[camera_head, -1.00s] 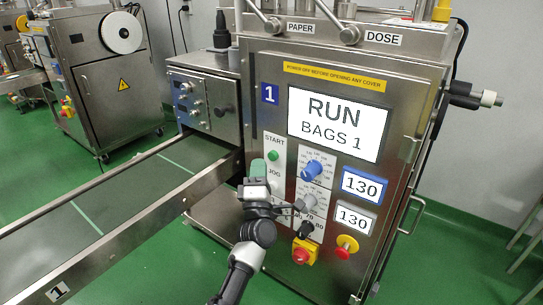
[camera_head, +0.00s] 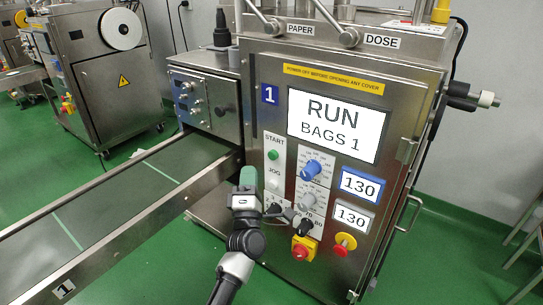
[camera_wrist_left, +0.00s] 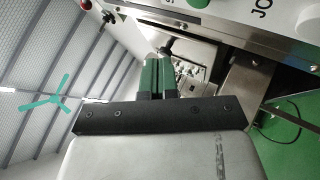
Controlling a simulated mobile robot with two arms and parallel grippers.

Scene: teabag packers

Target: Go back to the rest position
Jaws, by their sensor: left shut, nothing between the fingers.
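My left gripper (camera_head: 248,176) is in front of the control panel of packing machine 1 (camera_head: 270,225), left of the JOG button and apart from the panel. Its green fingers are shut with nothing between them. In the left wrist view the shut fingers (camera_wrist_left: 156,76) point toward the machine side, with the panel edge above. The screen (camera_head: 334,126) reads RUN, BAGS 1. The green START button (camera_head: 272,155) and the blue knob (camera_head: 312,169) show clear of my gripper. My arm covers part of the panel's lower left. My right gripper is not in view.
The conveyor (camera_head: 160,185) runs from the machine to the lower left, close to my left arm. A red emergency button (camera_head: 299,252) sits on the lower panel. A second machine (camera_head: 95,75) stands at the back left.

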